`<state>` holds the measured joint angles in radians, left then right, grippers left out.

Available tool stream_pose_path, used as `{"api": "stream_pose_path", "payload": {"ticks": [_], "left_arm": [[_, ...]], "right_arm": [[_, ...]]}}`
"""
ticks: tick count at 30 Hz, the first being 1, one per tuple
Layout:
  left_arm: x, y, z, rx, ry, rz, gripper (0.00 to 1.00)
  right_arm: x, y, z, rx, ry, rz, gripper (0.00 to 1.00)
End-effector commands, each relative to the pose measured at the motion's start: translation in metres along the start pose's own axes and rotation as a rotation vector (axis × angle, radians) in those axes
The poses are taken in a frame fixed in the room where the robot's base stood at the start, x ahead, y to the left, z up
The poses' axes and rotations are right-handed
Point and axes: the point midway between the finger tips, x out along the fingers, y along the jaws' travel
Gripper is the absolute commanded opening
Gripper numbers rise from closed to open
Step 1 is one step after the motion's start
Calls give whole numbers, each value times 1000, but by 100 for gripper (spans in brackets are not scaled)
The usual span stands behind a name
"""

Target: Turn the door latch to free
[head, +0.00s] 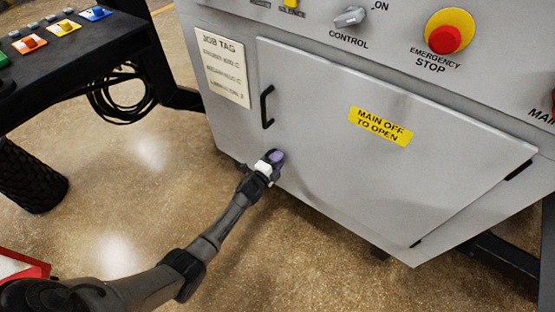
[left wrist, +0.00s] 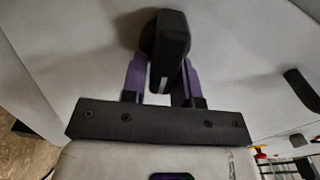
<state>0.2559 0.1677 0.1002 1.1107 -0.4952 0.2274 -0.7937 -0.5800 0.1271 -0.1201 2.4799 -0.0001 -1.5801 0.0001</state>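The grey furnace cabinet door (head: 345,130) is closed, with its black door latch hidden behind my left gripper in the head view. My left gripper (head: 276,157) is at the door's lower left corner, below the black pull handle (head: 267,106). In the left wrist view the dark latch (left wrist: 170,50) is a bar on a round base, tilted slightly from upright. The purple fingers of my left gripper (left wrist: 162,80) stand on either side of the latch. Whether both fingers press on it cannot be told. My right gripper is not in view.
A yellow "MAIN OFF TO OPEN" label (head: 380,126) is on the door. Above are a control knob (head: 350,16) and a red emergency stop button (head: 444,39). A black cart with coloured switches (head: 62,27) stands at the left. Floor between cart and cabinet is mostly clear.

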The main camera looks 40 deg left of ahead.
Motion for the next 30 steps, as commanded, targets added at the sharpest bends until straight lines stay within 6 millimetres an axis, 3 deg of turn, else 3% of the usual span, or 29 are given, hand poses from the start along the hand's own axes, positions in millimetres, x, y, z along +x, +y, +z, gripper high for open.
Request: {"api": "stream_pose_path", "payload": {"ticks": [6, 16, 20, 30], "left_arm": [[0, 0, 0, -2, 0, 0, 47], [-7, -1, 0, -3, 0, 1, 47], [-26, -2, 0, -3, 0, 2, 47], [-93, -2, 0, -4, -1, 3, 47]], "right_arm": [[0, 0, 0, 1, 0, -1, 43], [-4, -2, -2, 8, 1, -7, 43], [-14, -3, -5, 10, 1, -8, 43], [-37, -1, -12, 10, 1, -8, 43]]}}
